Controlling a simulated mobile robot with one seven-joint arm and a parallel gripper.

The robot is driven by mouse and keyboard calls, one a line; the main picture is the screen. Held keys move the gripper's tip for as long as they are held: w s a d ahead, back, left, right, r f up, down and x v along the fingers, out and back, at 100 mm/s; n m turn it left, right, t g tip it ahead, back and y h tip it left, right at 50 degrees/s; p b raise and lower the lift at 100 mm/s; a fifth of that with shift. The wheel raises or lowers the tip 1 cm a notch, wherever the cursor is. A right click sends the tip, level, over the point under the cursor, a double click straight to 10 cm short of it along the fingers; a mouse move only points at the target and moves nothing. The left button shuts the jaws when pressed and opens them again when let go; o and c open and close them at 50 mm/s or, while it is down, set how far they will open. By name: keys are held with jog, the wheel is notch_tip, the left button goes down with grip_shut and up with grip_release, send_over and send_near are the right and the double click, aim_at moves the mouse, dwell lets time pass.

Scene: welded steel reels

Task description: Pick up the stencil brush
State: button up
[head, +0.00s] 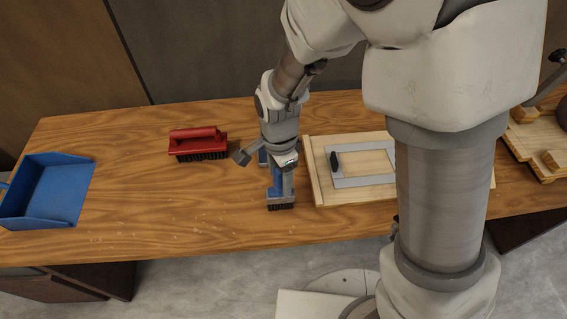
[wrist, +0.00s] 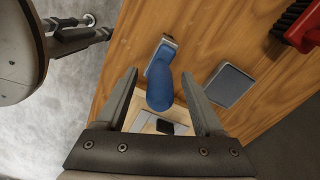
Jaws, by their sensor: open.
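The stencil brush, with a blue rounded handle and a short dark bristle head, stands on the wooden table below my arm in the head view (head: 275,191). Its handle also shows in the wrist view (wrist: 163,85), with the grip end towards me. My gripper (wrist: 160,74) is open, with one finger on each side of the handle. A gap shows at each finger, and nothing is held. In the head view my gripper (head: 283,172) is over the brush and hides part of the handle.
A red scrubbing brush (head: 199,142) and a blue dustpan (head: 50,190) lie to the left. A flat grey pad (wrist: 230,85) lies beside the stencil brush. A wooden board with a grey stencil frame (head: 362,182) is to the right. The front-left tabletop is clear.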

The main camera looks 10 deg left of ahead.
jog(key=shift+f, duration=0.3)
grip_shut()
jog(key=shift+r, duration=0.1)
